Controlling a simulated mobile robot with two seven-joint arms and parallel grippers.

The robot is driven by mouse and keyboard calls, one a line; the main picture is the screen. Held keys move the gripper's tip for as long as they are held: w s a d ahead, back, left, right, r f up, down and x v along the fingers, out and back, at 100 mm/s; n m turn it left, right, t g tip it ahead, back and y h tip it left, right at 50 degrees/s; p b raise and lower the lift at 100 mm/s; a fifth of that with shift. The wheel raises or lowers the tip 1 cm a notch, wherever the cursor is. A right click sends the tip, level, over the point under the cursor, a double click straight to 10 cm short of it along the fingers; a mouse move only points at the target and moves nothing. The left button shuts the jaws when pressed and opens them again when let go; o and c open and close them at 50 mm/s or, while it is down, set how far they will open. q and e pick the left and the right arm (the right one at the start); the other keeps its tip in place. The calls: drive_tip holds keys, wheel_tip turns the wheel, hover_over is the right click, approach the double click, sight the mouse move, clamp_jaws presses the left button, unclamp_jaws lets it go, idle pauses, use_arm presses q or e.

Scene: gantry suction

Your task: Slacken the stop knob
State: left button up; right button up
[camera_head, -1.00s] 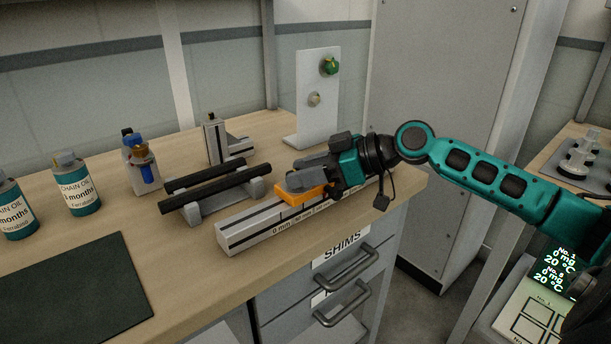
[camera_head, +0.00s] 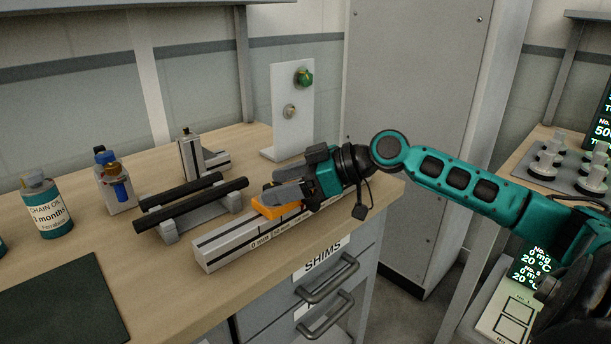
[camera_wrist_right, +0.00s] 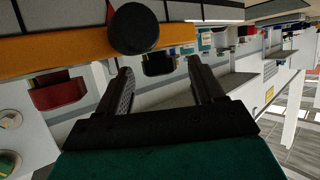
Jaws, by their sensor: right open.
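The orange stop (camera_head: 270,209) sits on the pale scale rail (camera_head: 215,253) along the bench's front edge. In the wrist view the stop (camera_wrist_right: 75,45) shows as an orange band, with the round black stop knob (camera_wrist_right: 135,28) in front of it. My right gripper (camera_head: 276,194) is over the stop and hides the knob in the head view. In the wrist view its two fingers (camera_wrist_right: 160,68) are apart with nothing between them. The knob appears just beyond the fingertips, nearer the left one; I cannot tell whether they touch. My left gripper is out of view.
Two black bars on a grey cradle (camera_head: 171,236) lie close behind the rail. A white upright panel (camera_head: 289,130) with a green button stands at the bench's back right. A chain oil bottle (camera_head: 46,209) and a dark mat (camera_head: 60,305) are at left. Drawer handles (camera_head: 328,282) stick out below.

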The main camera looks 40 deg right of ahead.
drive_tip(key=shift+s+d+r, duration=0.15)
drive_tip(key=shift+s+d, duration=0.25)
drive_tip(key=p+v, duration=0.1)
drive_tip(key=v, duration=1)
drive_tip(key=shift+s+r, duration=0.15)
drive_tip(key=shift+s, duration=0.05)
drive_tip(key=shift+d, duration=0.15)
